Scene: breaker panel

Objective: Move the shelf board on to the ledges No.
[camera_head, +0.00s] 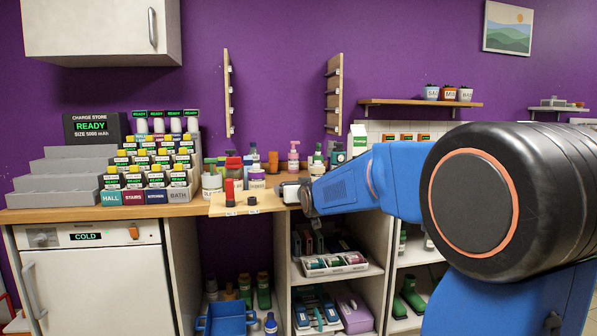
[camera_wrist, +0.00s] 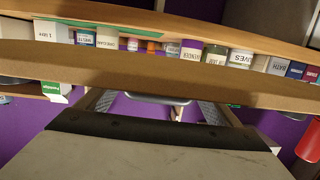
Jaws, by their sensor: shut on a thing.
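A pale wooden board (camera_head: 222,209), which I take as the shelf board, is level at the counter's front edge, and its right end meets my gripper (camera_head: 297,193). A red-and-black bottle and a small dark piece show over it. My gripper is shut on the board, though the contact is mostly hidden in the head view. In the wrist view a long wooden band (camera_wrist: 160,82) crosses in front of the jaws. On the purple wall two wooden uprights, left (camera_head: 228,92) and right (camera_head: 334,95), carry small ledges. I cannot read any numbers on them.
Several bottles and jars (camera_head: 256,180) stand on the counter behind the board. A charge store (camera_head: 90,127) with stepped racks stands at the left. A wall shelf (camera_head: 420,103) with pots is at the right. The wall between the uprights is clear.

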